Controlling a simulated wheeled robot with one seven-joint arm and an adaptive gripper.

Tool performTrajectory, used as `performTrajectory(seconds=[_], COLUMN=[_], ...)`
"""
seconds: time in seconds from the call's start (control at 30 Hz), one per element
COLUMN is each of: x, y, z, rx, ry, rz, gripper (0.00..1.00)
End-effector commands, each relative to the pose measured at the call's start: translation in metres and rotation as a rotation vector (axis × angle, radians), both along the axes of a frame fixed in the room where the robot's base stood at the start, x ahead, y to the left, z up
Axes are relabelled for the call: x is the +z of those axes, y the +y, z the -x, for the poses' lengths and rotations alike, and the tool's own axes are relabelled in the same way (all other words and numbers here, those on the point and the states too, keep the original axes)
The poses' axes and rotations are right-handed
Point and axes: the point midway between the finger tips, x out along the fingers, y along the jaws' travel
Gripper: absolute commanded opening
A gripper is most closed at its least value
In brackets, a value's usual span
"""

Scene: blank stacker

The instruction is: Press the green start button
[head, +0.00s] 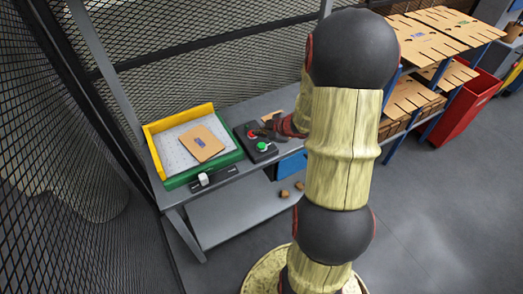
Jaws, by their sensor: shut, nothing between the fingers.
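The green start button (262,146) sits on a dark control box (267,154) on the grey bench. A red button (252,134) is on the same box, just behind the green one. My gripper (262,133) is small and dark in the head view. It is shut and empty, and appears at the box's upper right, close to the two buttons. I cannot tell its height above the box or whether it touches anything. My arm hides part of the bench to the right of the box.
A tray (175,182) with green and yellow edges holds a brown cardboard piece (202,143) left of the box. A dark strip with a white block (204,179) lies at the bench's front. Mesh fencing (160,40) stands behind. Cardboard stacks (425,40) and a red bin (462,105) stand right.

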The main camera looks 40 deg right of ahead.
Motion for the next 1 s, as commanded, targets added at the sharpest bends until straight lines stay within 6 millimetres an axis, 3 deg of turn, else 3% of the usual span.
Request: performTrajectory(seconds=[0.03,0.33,1.0], x=[-0.011,-0.039,-0.041], y=[0.0,0.0,0.0], z=[0.0,0.0,0.0], rx=[0.0,0.001,0.001], ry=[-0.001,0.001,0.0], rz=[0.001,0.0,0.001], gripper=[0.0,0.0,0.0])
